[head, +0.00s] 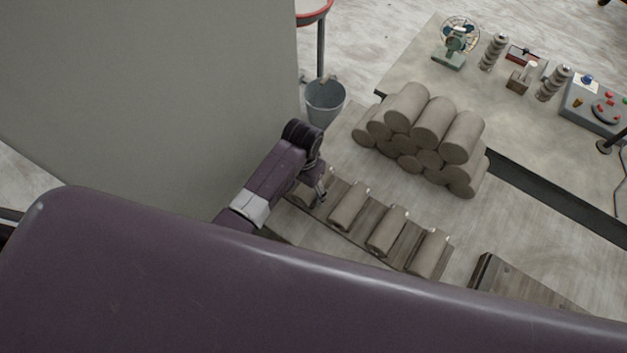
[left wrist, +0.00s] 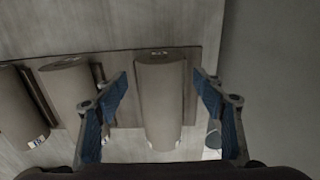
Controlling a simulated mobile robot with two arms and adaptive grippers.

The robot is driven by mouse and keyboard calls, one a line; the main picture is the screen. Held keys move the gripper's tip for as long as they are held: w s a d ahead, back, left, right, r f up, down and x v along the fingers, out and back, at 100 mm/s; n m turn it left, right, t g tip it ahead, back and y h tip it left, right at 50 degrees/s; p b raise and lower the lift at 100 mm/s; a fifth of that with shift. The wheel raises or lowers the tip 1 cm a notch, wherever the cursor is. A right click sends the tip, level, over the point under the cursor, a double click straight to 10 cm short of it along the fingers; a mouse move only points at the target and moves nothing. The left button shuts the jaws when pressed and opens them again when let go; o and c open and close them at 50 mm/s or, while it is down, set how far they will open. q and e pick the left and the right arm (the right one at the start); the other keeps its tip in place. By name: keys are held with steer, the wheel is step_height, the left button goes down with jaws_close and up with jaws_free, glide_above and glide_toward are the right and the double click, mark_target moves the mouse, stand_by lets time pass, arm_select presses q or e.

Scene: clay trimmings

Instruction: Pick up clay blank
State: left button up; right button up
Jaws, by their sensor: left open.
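Several grey-brown clay blanks lie in a row on a wooden rack (head: 326,226) in the head view. One blank (head: 348,206) lies just right of my left gripper (head: 321,190), and others (head: 386,231) follow to the right. In the left wrist view, one clay blank (left wrist: 161,100) lies between the open blue-padded fingers of the left gripper (left wrist: 163,95), with a gap on each side. A second blank (left wrist: 72,85) lies left of the fingers. The gripper holds nothing. My right gripper is not in view.
A pile of clay cylinders (head: 433,128) stands on the table behind the rack. A bucket (head: 324,102) is beyond the table edge. A fan (head: 457,42) and a control box (head: 598,103) stand farther back. A large grey panel (head: 150,90) is left of my arm.

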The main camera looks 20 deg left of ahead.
arm_select(q)
steer(key=shift+f, duration=0.4)
steer(key=shift+r, duration=0.1)
jaws_close()
